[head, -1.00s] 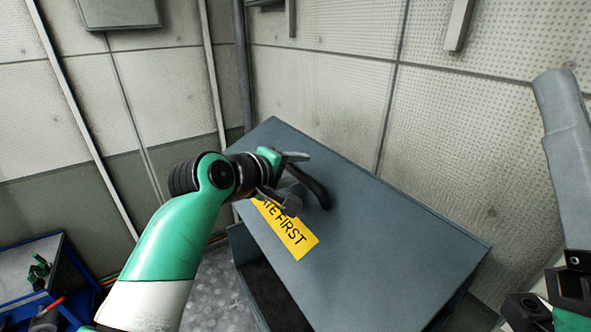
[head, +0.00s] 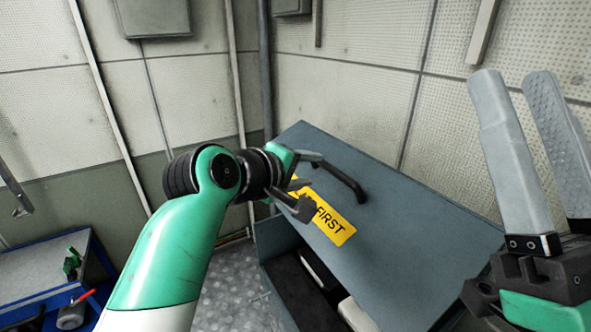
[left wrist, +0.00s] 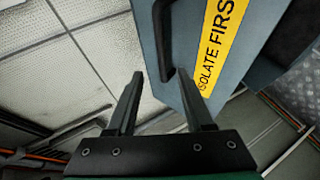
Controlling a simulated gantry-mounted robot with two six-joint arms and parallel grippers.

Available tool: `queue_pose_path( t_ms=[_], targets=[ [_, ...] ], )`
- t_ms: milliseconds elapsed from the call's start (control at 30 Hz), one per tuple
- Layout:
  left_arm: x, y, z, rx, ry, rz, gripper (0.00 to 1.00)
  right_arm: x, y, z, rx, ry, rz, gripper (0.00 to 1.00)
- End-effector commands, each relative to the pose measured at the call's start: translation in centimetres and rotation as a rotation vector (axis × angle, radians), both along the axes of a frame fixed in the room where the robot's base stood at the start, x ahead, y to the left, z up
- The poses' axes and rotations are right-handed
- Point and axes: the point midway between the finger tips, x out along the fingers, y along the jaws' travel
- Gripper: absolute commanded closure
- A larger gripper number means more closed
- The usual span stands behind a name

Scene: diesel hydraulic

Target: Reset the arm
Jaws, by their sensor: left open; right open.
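My left gripper (head: 312,184) is open beside the black handle (head: 346,176) on the blue-grey panel (head: 400,235) of a cabinet. No grip on the handle shows. In the left wrist view the open fingers (left wrist: 159,82) point toward the handle (left wrist: 164,45), with the panel beyond. A yellow label (head: 338,226) ending in "FIRST" lies on the panel, partly hidden by the gripper. My right gripper (head: 518,88) is open and empty at the right, its two grey fingers pointing up and apart.
Below the panel a dark opening (head: 298,290) shows pale objects inside. A blue-framed bench (head: 40,268) with small tools stands at the lower left. Pale panelled walls close off the back. Patterned metal floor (head: 228,275) shows between bench and cabinet.

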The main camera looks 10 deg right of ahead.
Motion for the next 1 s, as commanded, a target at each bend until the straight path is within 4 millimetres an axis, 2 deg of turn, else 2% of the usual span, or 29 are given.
queue_pose_path(
  t_ms=[233,367,400,433,533,667,767,867,967,1000],
  targets=[
    [0.4,0.8,-0.5,0.002,0.007,0.012,0.48,0.0,0.0,0.0,0.0,0.0,0.0,0.5],
    [1.1,2.3,-4.3,0.017,0.057,0.035,0.48,0.0,0.0,0.0,0.0,0.0,0.0,0.5],
    [1.7,3.3,-6.0,0.019,0.068,0.052,0.48,0.0,0.0,0.0,0.0,0.0,0.0,0.5],
    [2.2,4.3,-6.8,0.018,0.058,0.067,0.48,0.0,0.0,0.0,0.0,0.0,0.0,0.5],
    [3.6,6.9,-6.9,0.022,-0.025,0.112,0.48,0.0,0.0,0.1,0.0,0.0,0.0,0.5],
    [4.3,10.5,-5.4,0.061,-0.193,0.169,0.48,0.0,0.0,0.2,0.0,0.0,0.0,0.5],
    [3.7,13.6,-2.9,0.119,-0.372,0.216,0.48,0.0,0.0,0.2,0.0,0.0,0.0,0.5],
    [1.6,16.9,0.5,0.205,-0.58,0.277,0.48,0.0,0.0,0.2,0.0,0.0,0.0,0.5],
    [-2.1,19.9,4.4,0.309,-0.802,0.351,0.48,0.0,0.0,0.3,0.0,0.0,0.0,0.5],
    [-4.0,21.0,6.0,0.355,-0.891,0.385,0.48,0.0,0.0,0.3,0.0,0.0,0.0,0.5]
  ],
)
